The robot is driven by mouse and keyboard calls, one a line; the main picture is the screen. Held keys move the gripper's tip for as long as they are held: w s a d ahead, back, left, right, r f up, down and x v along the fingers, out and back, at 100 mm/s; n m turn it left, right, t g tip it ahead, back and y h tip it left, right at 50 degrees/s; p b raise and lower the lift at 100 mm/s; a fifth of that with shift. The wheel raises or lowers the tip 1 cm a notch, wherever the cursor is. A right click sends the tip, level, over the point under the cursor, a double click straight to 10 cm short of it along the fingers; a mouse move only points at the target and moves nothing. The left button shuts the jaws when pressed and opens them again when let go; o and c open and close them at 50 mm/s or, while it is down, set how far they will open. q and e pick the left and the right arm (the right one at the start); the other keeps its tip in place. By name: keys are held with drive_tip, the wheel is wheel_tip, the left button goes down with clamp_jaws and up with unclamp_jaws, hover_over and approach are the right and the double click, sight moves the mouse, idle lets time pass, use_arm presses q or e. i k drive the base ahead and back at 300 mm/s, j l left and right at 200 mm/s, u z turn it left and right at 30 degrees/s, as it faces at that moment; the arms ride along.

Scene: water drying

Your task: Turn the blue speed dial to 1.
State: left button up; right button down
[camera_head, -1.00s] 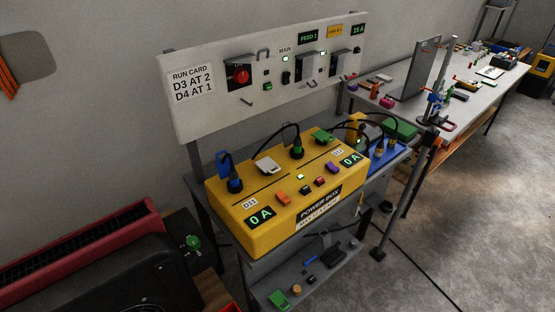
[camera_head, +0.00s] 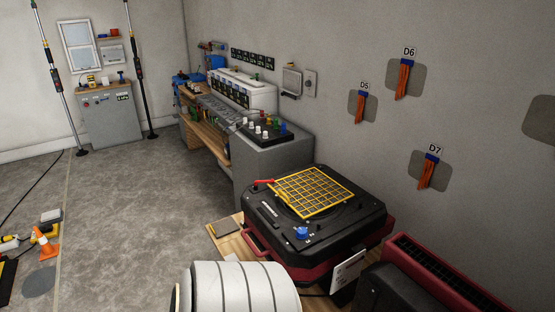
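A small blue dial (camera_head: 301,232) sits on the front corner of a black machine (camera_head: 340,228) with a yellow grid (camera_head: 308,192) on top. The machine stands low beside the wall, at the middle right of the head view. The dial's markings are too small to read. A red lever (camera_head: 263,183) lies at the machine's back left edge. Neither of my grippers shows in the view.
A white ribbed cylinder (camera_head: 240,288) fills the bottom middle. A red and black unit (camera_head: 440,270) stands at the lower right. A grey cabinet and bench (camera_head: 270,160) run along the wall behind the machine.

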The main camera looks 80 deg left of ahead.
sight(302, 232)
drive_tip(key=u, duration=2.5)
